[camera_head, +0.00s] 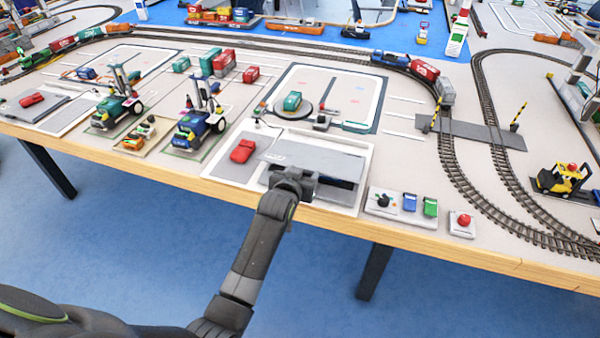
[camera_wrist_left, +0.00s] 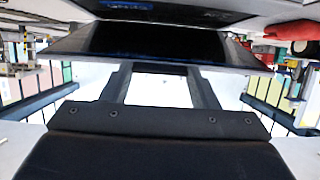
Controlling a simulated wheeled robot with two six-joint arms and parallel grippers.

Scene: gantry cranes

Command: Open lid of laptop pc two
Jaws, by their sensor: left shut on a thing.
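Laptop pc two (camera_head: 322,158) is a grey laptop on a white board near the table's front edge. Its lid is raised a little, with a dark gap (camera_head: 340,184) under the front edge. My left gripper (camera_head: 293,180) is at the lid's front edge and is shut on it. In the left wrist view the dark lid (camera_wrist_left: 150,42) crosses the top, in front of the left gripper's fingers (camera_wrist_left: 160,72). The fingertips are partly hidden at the lid's edge. My right gripper is not in view.
A red mouse (camera_head: 243,150) lies on a grey pad left of the laptop. A control panel (camera_head: 402,205) and a red button box (camera_head: 461,222) stand to the right. Toy gantry vehicles (camera_head: 200,122) stand on the left. Rail tracks (camera_head: 450,160) run on the right.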

